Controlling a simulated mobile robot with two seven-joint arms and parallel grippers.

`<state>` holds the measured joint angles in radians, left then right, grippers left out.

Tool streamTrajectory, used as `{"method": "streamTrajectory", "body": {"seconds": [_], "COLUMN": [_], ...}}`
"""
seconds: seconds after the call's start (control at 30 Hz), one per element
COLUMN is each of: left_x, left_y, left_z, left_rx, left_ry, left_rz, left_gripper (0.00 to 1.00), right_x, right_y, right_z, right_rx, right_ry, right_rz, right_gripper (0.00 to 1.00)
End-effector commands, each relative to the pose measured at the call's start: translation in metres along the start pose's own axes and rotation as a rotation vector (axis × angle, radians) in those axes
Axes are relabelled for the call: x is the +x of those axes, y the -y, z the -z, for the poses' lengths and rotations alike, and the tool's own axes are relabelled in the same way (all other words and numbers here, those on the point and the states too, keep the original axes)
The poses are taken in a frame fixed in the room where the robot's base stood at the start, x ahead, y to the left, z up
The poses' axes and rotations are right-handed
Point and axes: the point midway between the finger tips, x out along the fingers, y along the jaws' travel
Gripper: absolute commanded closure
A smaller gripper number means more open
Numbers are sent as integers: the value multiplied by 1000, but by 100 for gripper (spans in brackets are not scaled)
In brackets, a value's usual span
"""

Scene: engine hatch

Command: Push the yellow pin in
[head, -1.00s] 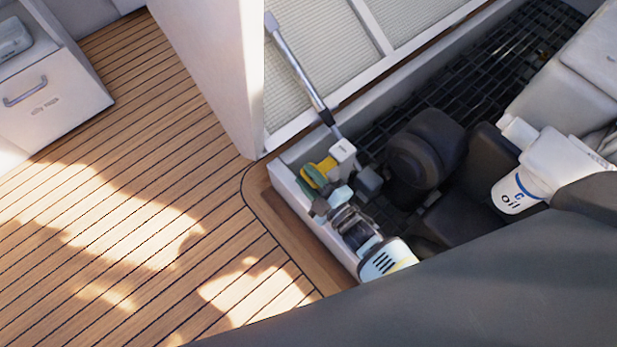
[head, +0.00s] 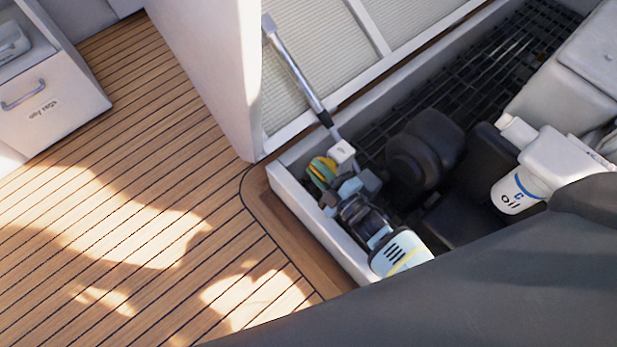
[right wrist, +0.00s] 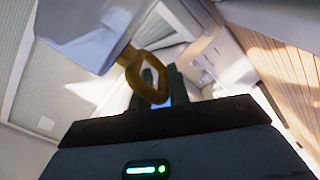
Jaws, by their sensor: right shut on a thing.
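The yellow pin (right wrist: 151,82) shows in the right wrist view as a thick yellow ring beside a pale grey-white body (right wrist: 85,30). The ring sits at my right gripper (right wrist: 172,88), which is shut on it. How deep the pin sits is hidden. In the head view a small yellow and green patch (head: 322,170) lies at the hatch's near-left corner, just below the white block at the foot of a strut. My right gripper (head: 335,188) reaches it from below. Its fingertips are too small there to tell apart. My left gripper is not in view.
A silver strut (head: 295,70) rises from the white block (head: 342,151) to the raised hatch lid (head: 310,40). Dark round machinery (head: 415,150) and a white oil container (head: 515,193) stand to the right. The hatch wall (head: 310,215) is close to my gripper. The wooden deck (head: 120,200) is clear.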

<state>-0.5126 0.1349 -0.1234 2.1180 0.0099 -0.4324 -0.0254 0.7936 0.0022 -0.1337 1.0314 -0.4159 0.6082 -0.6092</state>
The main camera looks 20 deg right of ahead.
Motion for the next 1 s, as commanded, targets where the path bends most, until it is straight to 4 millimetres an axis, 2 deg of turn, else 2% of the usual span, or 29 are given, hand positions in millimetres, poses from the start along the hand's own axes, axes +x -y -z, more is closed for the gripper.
{"method": "streamTrajectory", "body": {"seconds": [0.03, 0.07, 0.33, 0.37, 0.47, 0.83, 1.0], "left_x": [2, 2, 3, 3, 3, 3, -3], "left_y": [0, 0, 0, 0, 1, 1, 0], "left_z": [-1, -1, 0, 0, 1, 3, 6], "left_rx": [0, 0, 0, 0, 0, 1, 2], "left_ry": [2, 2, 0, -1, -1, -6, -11], "left_rz": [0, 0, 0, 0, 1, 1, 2], "left_gripper": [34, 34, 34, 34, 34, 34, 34], "right_x": [-4, -4, -4, -4, -4, -5, -23], "right_y": [1, 0, -2, -2, -3, -5, -6], "right_z": [-12, -15, -17, -17, -18, -14, -14], "right_rx": [3, 5, 7, 7, 6, 4, 4], "right_ry": [18, 18, 21, 21, 21, 13, 14], "right_rz": [14, 15, 13, 13, 12, 8, 9], "right_gripper": [100, 100, 100, 80, 67, 67, 67]}}
